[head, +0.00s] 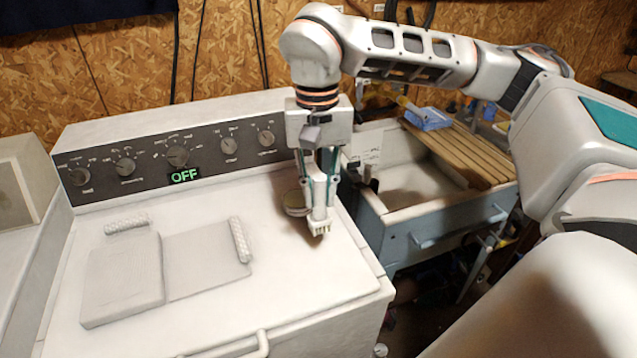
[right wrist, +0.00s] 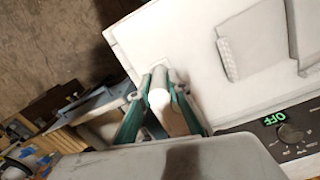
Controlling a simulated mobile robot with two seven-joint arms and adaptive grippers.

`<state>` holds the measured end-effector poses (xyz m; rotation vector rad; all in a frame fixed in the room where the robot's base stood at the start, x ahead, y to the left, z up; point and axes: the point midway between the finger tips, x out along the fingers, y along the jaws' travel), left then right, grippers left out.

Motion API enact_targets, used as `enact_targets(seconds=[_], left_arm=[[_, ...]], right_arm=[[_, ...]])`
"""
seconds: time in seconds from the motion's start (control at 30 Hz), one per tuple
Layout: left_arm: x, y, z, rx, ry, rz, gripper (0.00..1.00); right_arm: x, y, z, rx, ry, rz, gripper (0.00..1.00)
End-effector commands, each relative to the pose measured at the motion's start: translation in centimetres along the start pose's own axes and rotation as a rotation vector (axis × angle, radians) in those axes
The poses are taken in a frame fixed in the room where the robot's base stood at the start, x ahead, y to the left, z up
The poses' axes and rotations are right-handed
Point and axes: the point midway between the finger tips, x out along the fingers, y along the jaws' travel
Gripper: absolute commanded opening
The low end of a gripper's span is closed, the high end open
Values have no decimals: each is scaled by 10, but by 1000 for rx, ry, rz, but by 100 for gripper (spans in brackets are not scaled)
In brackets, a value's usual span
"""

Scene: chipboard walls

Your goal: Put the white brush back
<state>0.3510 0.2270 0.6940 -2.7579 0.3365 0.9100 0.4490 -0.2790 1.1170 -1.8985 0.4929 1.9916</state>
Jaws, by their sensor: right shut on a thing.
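The white brush (head: 320,226) is upright in my right gripper (head: 320,182), with its short yellowish bristles pointing down, just above or on the right part of the white machine top. I cannot tell whether the bristles touch it. The fingers are shut on its handle, and the right wrist view shows the pale handle (right wrist: 160,98) between the green-sided fingers (right wrist: 160,95). My left gripper is in neither view.
A round tin (head: 295,203) stands close beside the gripper. Two flat white pieces with textured rolls (head: 125,278) lie on the machine top (head: 250,310). A sink (head: 420,185) with wooden slats (head: 462,150) and a blue object (head: 427,118) stands to the right.

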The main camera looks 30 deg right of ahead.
Motion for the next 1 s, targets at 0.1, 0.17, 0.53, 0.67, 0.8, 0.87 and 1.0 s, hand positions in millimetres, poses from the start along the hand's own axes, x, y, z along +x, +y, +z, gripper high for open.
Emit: enact_targets(seconds=[0.1, 0.17, 0.53, 0.67, 0.8, 0.87, 1.0], left_arm=[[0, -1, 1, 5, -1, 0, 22], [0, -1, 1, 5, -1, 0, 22], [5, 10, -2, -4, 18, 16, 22], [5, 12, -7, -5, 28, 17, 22], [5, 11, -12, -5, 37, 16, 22], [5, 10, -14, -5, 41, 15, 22], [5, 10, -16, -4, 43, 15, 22]], right_arm=[[14, 0, 0, 0, -4, 1, 0], [20, 0, 0, 0, -2, 1, 0], [52, -1, -2, 0, 0, -1, 0], [55, -1, -2, 0, -1, -1, 0], [56, -1, -2, 0, 0, -1, 0], [56, -1, -2, 1, 0, -1, 0], [56, -1, -2, 1, 0, -1, 0]])
